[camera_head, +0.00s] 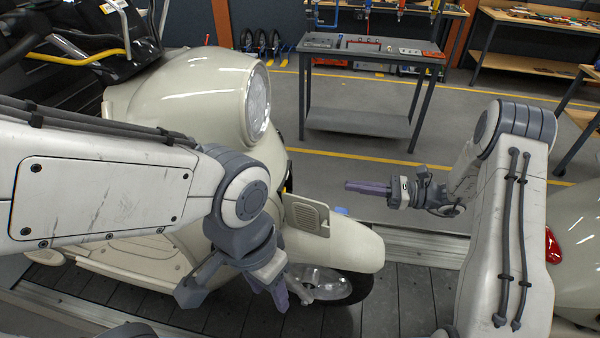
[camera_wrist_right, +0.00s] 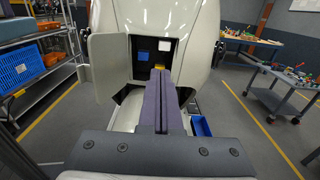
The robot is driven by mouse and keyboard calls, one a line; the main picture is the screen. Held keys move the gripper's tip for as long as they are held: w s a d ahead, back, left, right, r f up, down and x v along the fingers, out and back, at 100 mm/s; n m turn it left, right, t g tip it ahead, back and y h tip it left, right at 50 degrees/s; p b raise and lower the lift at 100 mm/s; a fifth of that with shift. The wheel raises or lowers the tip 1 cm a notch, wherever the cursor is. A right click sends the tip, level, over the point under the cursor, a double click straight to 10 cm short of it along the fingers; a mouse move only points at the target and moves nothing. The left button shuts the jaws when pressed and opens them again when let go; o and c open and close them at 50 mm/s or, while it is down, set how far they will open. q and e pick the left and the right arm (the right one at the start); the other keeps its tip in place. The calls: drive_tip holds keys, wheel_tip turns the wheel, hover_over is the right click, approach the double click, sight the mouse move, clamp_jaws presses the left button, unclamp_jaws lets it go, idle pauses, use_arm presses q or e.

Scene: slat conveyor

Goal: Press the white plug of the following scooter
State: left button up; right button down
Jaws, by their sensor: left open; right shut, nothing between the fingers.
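A cream scooter (camera_head: 185,95) stands at the left, its round headlamp facing right. In the right wrist view its front (camera_wrist_right: 203,25) has an open flap (camera_wrist_right: 108,68) beside a dark recess. In the recess, the white plug (camera_wrist_right: 166,44) sits at the upper right and a blue square (camera_wrist_right: 143,56) to its left. My right gripper (camera_head: 347,186) is shut and empty, pointing left at the scooter with a gap between. Its fingers (camera_wrist_right: 158,78) show just below the white plug in the wrist view. My left gripper (camera_head: 273,286) is open, pointing down near the front wheel.
Part of another cream scooter with a red lamp (camera_head: 552,245) stands at the right edge. A grey workbench (camera_head: 372,55) is behind. Dark conveyor slats (camera_head: 405,300) lie below. A shelf with orange and blue crates (camera_wrist_right: 20,68) is at the wrist view's left.

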drive_tip(key=shift+w+a, duration=0.1)
drive_tip(key=shift+a, duration=0.2)
drive_tip(key=p, duration=0.7)
approach(287, 177)
drive_tip(key=a, duration=0.3)
drive_tip(key=w+a, duration=0.1)
drive_tip(key=a, duration=0.1)
drive_tip(key=shift+a+r, duration=0.1)
drive_tip(key=shift+r, duration=0.1)
drive_tip(key=shift+w+a+f, duration=0.1)
drive_tip(key=shift+a, duration=0.5)
drive_tip(key=shift+a+f, duration=0.1)
drive_tip(key=shift+a, duration=0.05)
